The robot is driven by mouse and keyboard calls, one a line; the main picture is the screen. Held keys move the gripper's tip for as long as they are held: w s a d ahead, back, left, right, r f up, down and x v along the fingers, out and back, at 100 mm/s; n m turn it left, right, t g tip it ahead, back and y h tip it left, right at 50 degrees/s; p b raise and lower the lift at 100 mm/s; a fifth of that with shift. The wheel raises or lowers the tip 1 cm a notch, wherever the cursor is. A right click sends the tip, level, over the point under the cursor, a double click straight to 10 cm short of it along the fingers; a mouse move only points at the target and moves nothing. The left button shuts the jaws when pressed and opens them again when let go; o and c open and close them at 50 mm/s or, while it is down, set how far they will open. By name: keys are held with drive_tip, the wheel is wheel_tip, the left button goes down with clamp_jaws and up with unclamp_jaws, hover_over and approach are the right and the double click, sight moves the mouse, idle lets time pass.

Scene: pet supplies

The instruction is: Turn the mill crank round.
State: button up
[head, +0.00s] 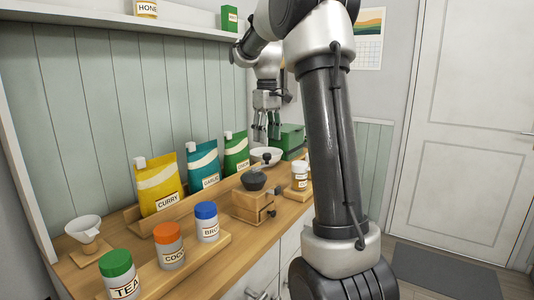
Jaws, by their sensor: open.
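The mill (248,207) is a light wooden box with a dark round top, standing on the counter in the middle of the head view. The crank (266,158) looks like a thin arm with a dark knob above the mill's top; its exact direction is hard to make out. My gripper (266,138) points down above and slightly behind the mill in the picture. Its fingers are apart and empty, and it appears clear of the crank.
Curry (161,184), teal (203,165) and green (236,152) pouches stand along the wall. Lidded jars (170,246) stand in a wooden rack at front left, near a white funnel (84,228). A white bowl (262,152), green box (291,136) and labelled jar (299,178) are near the mill.

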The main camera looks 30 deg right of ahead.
sight(267, 154)
wheel_tip(267, 154, down, 6)
drive_tip(key=shift+f, duration=0.2)
clamp_jaws()
